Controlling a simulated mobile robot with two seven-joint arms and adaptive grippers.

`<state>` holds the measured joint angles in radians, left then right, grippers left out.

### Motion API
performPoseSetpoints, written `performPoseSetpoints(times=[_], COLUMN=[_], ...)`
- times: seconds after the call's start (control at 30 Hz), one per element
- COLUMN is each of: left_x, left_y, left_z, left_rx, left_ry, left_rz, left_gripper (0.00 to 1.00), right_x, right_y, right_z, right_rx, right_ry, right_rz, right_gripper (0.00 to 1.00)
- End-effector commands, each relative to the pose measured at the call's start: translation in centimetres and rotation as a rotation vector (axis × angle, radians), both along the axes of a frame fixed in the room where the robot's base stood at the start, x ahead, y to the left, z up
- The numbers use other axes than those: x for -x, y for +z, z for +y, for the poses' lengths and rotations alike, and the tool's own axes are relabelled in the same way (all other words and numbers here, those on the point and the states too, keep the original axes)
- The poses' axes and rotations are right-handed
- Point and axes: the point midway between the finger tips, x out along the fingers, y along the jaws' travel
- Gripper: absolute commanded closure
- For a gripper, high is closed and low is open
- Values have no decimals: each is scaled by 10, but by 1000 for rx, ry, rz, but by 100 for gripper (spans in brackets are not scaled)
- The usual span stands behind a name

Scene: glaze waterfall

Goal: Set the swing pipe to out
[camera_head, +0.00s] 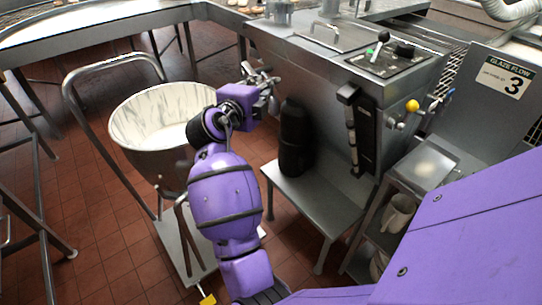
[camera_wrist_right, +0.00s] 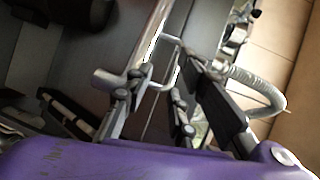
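The swing pipe cannot be made out for certain. In the head view, light metal parts show around my right gripper (camera_head: 264,80), at the left edge of the grey steel machine (camera_head: 310,62) and beside the pale-lined bowl (camera_head: 165,110). In the right wrist view, a grey pipe stub (camera_wrist_right: 108,78) lies beside the left finger. A thin bent metal bar (camera_wrist_right: 160,86) crosses between the two fingers of my right gripper (camera_wrist_right: 155,118). The fingers stand apart, with a gap showing between them. I cannot tell whether they touch the bar. My left gripper is not in view.
The machine carries a control panel (camera_head: 385,58) and a yellow-knobbed lever (camera_head: 412,106). A black cylinder (camera_head: 294,138) stands on a low steel shelf (camera_head: 320,200). A "Glaze Flow 3" sign (camera_head: 503,77) is at right. A tube-framed cart surrounds the bowl.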

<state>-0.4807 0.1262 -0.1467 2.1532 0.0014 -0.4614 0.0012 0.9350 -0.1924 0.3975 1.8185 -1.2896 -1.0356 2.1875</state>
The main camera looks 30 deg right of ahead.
Motion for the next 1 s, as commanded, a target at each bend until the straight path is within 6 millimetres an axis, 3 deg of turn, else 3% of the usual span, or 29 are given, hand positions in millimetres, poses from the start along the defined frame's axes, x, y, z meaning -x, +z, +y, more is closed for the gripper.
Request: performPoseSetpoints(times=[0.03,0.1,0.6,0.8,1.0], left_x=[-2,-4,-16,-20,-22], left_y=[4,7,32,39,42], left_z=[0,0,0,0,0], left_rx=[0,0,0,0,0], left_ry=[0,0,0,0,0], left_rz=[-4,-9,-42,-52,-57], left_gripper=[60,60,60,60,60], right_x=[14,16,44,60,69], right_y=[-22,-37,-127,-155,-168], right_z=[-9,-8,8,15,20], right_rx=[12,46,281,347,386], right_ry=[-6,41,365,463,517], right_rz=[77,145,531,633,684], right_gripper=[75,75,75,75,75])
